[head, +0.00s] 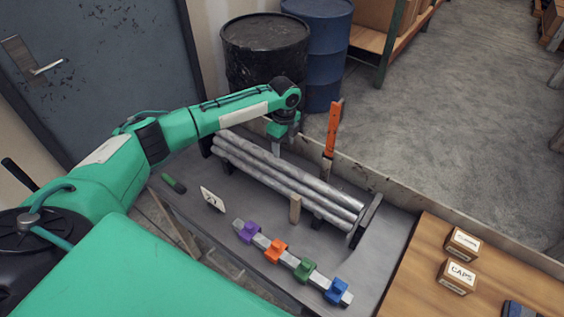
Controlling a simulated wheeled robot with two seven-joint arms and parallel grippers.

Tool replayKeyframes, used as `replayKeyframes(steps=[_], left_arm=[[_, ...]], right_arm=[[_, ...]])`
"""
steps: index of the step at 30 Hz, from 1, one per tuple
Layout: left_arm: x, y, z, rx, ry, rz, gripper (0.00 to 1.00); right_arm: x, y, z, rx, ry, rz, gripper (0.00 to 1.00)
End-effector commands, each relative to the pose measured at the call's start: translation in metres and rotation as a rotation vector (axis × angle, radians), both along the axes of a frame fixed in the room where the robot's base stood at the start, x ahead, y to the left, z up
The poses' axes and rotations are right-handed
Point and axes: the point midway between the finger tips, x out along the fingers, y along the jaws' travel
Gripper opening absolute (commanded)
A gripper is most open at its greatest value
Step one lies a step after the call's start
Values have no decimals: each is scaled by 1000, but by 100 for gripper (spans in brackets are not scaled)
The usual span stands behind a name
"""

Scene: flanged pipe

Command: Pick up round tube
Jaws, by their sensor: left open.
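Several long grey round tubes (285,183) lie side by side in a rack on the grey metal bench (205,215). They slant from upper left to lower right. My left arm reaches in from the left, and my left gripper (278,150) points down over the far side of the tubes, near their middle. It is open with nothing seen in it. The fingertips are small in the picture, and I cannot tell whether they touch a tube. My right gripper is not in view.
An orange upright post (333,128) stands just behind the tubes. A bar with purple, orange, green and blue clamps (304,268) lies in front. A white sign (212,199) and a wooden table (430,260) with small boxes (457,276) flank the rack. Drums (262,50) stand behind.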

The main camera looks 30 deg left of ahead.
Motion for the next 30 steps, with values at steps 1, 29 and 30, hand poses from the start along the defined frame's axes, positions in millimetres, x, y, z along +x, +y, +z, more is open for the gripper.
replayKeyframes(steps=[1,29,30], left_arm=[[0,-1,-6,-2,1,1,59],[-7,5,-77,0,-1,1,57],[-7,5,-77,0,-1,1,49]], right_arm=[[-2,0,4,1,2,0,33],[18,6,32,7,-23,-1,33],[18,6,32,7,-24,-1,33]])
